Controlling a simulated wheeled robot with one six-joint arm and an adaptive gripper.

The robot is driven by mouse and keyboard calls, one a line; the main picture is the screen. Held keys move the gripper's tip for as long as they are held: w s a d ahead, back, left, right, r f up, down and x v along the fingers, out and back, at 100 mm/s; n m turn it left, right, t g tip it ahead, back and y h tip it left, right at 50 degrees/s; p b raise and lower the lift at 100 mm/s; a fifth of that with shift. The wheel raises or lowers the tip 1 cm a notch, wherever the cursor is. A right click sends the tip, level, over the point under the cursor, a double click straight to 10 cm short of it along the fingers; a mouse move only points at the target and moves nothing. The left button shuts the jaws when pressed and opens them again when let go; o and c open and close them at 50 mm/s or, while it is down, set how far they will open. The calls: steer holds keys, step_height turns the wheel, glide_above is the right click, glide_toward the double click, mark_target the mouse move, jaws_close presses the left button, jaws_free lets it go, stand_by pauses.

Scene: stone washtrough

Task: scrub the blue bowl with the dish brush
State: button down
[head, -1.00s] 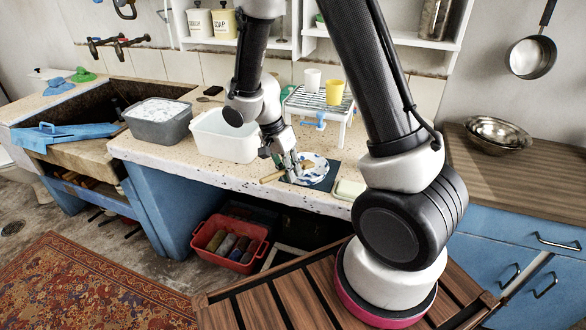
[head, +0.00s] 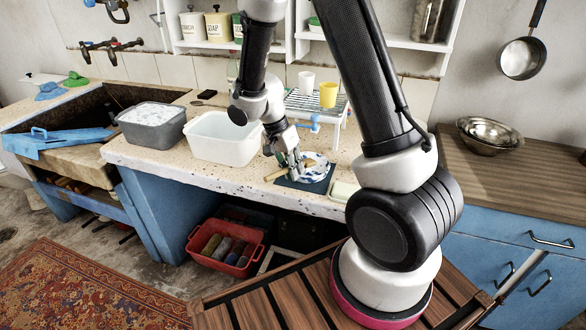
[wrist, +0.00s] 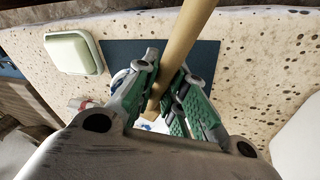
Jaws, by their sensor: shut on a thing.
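The blue-and-white bowl (head: 318,168) sits on a dark blue mat (head: 307,186) near the counter's front edge. My gripper (head: 296,170) is at the bowl's left side, low over the mat. It is shut on the dish brush (head: 275,174), whose pale wooden handle sticks out to the left. In the wrist view the handle (wrist: 185,40) runs between the green-padded fingers (wrist: 168,95). The brush head is hidden, so I cannot tell whether it touches the bowl. Only slivers of the bowl show there behind the fingers.
A pale green dish (head: 343,191) lies right of the mat. A white tub (head: 222,140) and a grey tub of suds (head: 152,126) stand to the left. Behind is a rack (head: 315,104) with a white cup (head: 306,82) and a yellow cup (head: 328,94).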

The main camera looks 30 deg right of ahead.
steer(key=shift+s+a, duration=0.3)
steer(key=shift+a, duration=0.5)
steer(key=shift+s+a, duration=0.3)
steer(key=shift+a, duration=0.5)
steer(key=shift+w+d, duration=0.25)
steer(key=shift+d, duration=0.4)
steer(key=shift+w+d, duration=0.2)
steer(key=shift+d, duration=0.4)
steer(key=shift+w+d, duration=0.25)
steer(key=shift+d, duration=0.4)
step_height(320, 180, up, 7)
steer(key=shift+f, duration=0.1)
